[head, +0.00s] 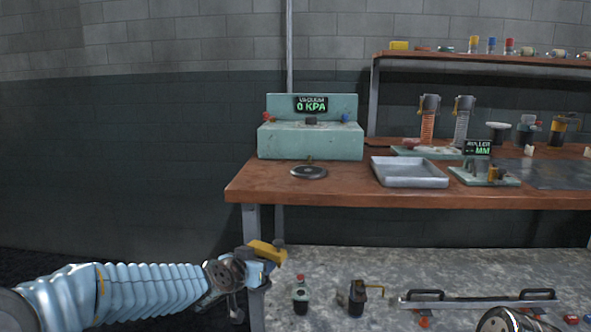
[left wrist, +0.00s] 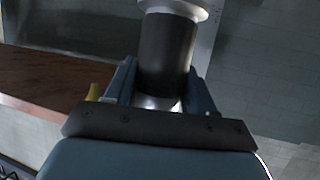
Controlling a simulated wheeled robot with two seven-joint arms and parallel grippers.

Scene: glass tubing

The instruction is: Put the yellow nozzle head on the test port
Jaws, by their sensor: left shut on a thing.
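My left gripper (head: 262,262) is at the lower middle of the head view, in front of the bench's left leg. It is shut on the yellow nozzle head (head: 266,250), held off the bench and below its top. In the left wrist view a dark cylinder (left wrist: 167,55) with a pale rim stands between the fingers (left wrist: 155,90), and a bit of yellow shows beside the left finger. The teal vacuum test box (head: 310,143) stands on the bench at its left end. A dark port (head: 311,121) is on its top, between red and blue fittings.
The wooden bench (head: 335,190) carries a dark disc (head: 309,172), a grey tray (head: 409,181) and a ruler fixture (head: 484,179). Small bottles (head: 300,295) and a long handled bar (head: 480,300) are on the surface below. The bench front left of the tray is fairly clear.

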